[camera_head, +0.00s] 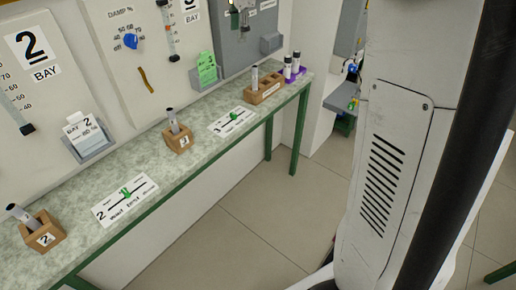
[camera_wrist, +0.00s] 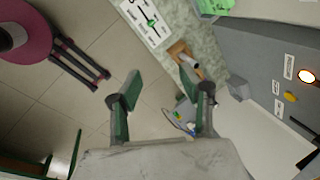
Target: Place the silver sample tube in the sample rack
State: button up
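Several silver tubes show in the head view. One (camera_head: 18,213) leans in a wooden block (camera_head: 46,238) marked 2 at the near left. Another (camera_head: 173,121) stands tilted in a wooden block (camera_head: 180,144) at mid-bench. A third (camera_head: 254,76) stands at the left end of a longer wooden rack (camera_head: 266,94). The frames do not show which is the task's tube or rack. In the wrist view my gripper (camera_wrist: 160,75) is open, with nothing between its fingers. A wooden holder (camera_wrist: 178,48) with a pale tube (camera_wrist: 188,61) lies beyond the right finger, apart from it.
Dark-capped tubes (camera_head: 292,65) stand in a purple holder (camera_head: 291,75) at the bench's far end. Two marked cards (camera_head: 125,199) (camera_head: 231,121) lie on the speckled bench (camera_head: 203,148). Panels line the wall behind. A maroon stool (camera_wrist: 35,40) stands on the floor.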

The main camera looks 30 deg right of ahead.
jog(key=s+a+f+n+t, duration=0.1)
jog(key=s+a+n, duration=0.35)
jog(key=s, duration=0.55)
jog(key=s+a+n+t, duration=0.1)
jog(key=s+a+n, duration=0.35)
jog(key=s, duration=0.55)
jog(key=s+a+f+n+t, duration=0.1)
jog(key=s+a+f+n, duration=0.2)
jog(key=s+f+n, duration=0.6)
jog(key=s+f, duration=0.2)
jog(key=s, duration=0.5)
jog(key=shift+t, duration=0.3)
jog(key=shift+f, duration=0.15)
